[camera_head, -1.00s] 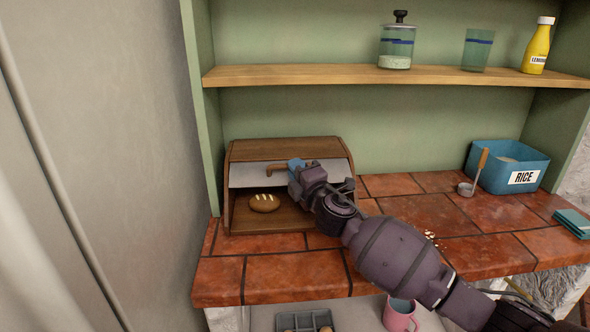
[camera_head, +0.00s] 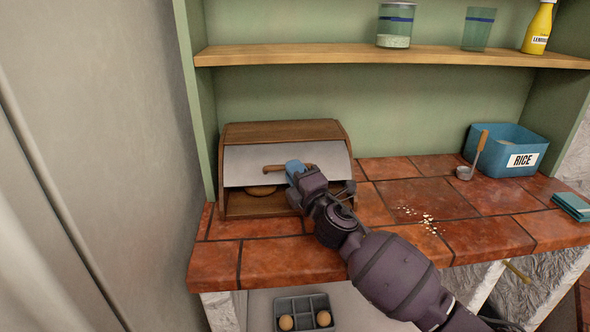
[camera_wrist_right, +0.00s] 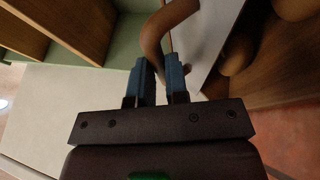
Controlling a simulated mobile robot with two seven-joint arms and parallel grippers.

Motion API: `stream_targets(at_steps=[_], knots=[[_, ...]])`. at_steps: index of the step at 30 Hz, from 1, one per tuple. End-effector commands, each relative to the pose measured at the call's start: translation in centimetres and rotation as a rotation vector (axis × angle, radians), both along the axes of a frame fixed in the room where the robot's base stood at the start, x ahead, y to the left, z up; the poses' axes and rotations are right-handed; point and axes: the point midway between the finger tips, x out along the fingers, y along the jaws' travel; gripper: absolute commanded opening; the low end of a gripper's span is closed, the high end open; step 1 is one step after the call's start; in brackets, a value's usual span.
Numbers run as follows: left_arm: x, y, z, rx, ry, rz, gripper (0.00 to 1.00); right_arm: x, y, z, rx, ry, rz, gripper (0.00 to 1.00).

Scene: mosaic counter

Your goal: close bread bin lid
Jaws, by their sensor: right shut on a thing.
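The bread bin (camera_head: 330,132) is a wooden box at the left end of the tiled counter. Its pale grey lid (camera_head: 250,160) is partly down, with an open gap below its edge. A bread loaf (camera_head: 262,190) is inside, its top hidden by the lid. My right gripper (camera_head: 293,170) is shut on the brown wooden lid handle (camera_head: 272,168) at the lid's front. In the right wrist view, the blue fingers (camera_wrist_right: 158,78) are on either side of the curved handle (camera_wrist_right: 155,38). My left gripper is not in view.
A blue rice box (camera_head: 497,150) and a ladle (camera_head: 473,160) stand at the counter's right. White crumbs (camera_head: 428,220) lie mid-counter. A shelf (camera_head: 330,54) runs above. A grey divided tray (camera_head: 290,305) is below the counter.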

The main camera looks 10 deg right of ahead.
Motion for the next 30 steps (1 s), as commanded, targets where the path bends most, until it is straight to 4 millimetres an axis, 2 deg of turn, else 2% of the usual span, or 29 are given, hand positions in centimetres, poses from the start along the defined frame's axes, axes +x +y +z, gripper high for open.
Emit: stream_targets(at_steps=[1, 6, 7, 12, 25, 30], knots=[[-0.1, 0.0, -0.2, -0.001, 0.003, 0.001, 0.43, 0.0, -0.1, -0.7, -0.001, 0.011, -0.002, 0.00], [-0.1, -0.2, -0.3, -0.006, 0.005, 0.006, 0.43, 0.1, -0.1, -0.8, -0.002, 0.013, -0.002, 0.00], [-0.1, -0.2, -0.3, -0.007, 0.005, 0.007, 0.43, 0.1, -0.1, -0.8, -0.002, 0.013, -0.002, 0.16], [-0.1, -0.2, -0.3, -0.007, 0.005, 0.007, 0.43, 0.1, -0.1, -0.7, -0.002, 0.011, -0.002, 0.40], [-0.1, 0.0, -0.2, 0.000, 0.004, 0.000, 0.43, 0.0, -0.1, -0.3, -0.001, 0.005, -0.001, 0.40], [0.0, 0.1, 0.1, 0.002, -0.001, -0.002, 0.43, -1.0, -0.5, -0.5, -0.002, 0.005, -0.001, 0.40]])
